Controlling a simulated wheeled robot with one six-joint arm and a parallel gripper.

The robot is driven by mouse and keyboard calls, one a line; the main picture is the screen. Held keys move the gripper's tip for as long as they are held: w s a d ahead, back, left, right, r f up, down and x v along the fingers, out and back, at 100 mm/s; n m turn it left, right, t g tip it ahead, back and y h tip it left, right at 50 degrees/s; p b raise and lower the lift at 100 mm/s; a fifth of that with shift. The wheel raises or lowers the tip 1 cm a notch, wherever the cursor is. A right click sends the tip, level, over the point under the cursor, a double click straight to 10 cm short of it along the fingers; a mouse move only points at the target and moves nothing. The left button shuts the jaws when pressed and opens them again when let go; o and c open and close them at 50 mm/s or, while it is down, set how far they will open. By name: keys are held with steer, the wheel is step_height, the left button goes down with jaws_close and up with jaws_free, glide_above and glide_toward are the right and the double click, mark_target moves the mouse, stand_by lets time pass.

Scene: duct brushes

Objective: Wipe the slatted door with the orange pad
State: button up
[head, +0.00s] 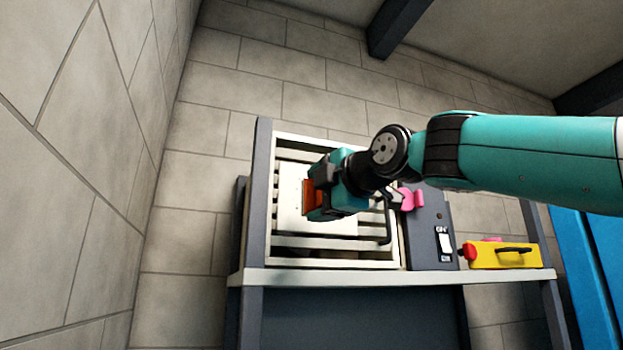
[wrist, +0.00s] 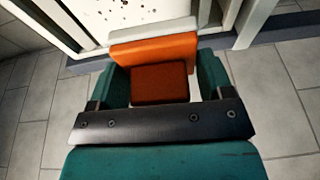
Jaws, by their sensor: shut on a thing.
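The slatted door (head: 330,243) is a cream frame with horizontal slats and a flat pale panel (head: 290,200) at its middle. In the wrist view the panel (wrist: 110,12) carries several dark specks. The orange pad (head: 308,196) is in my gripper (head: 325,192), in front of the panel. In the wrist view my gripper (wrist: 162,82) is shut on the orange pad (wrist: 155,50), whose pale front layer faces the panel. The pad is close to the panel; I cannot tell whether it touches. My arm hides the door's upper right part.
To the right are a grey switch box (head: 428,235), a pink item (head: 411,199) and a yellow case (head: 500,256) with a black handle. A blue cabinet (head: 585,260) stands far right. A block wall is at left.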

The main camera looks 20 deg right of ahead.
mark_target(292, 199)
steer(key=shift+s+a+r, duration=0.2)
steer(key=shift+a+r, duration=0.05)
steer(key=shift+r, duration=0.3)
steer(key=shift+s+a+r, duration=0.15)
steer(key=shift+a+r, duration=0.05)
steer(key=shift+r, duration=0.35)
steer(key=shift+w+p, duration=1.65)
steer(key=shift+w, duration=1.3)
steer(key=shift+w+p, duration=0.35)
steer(key=shift+w, duration=0.65)
steer(key=d+b, duration=0.1)
steer(key=d, duration=0.9)
steer(key=shift+f, duration=0.15)
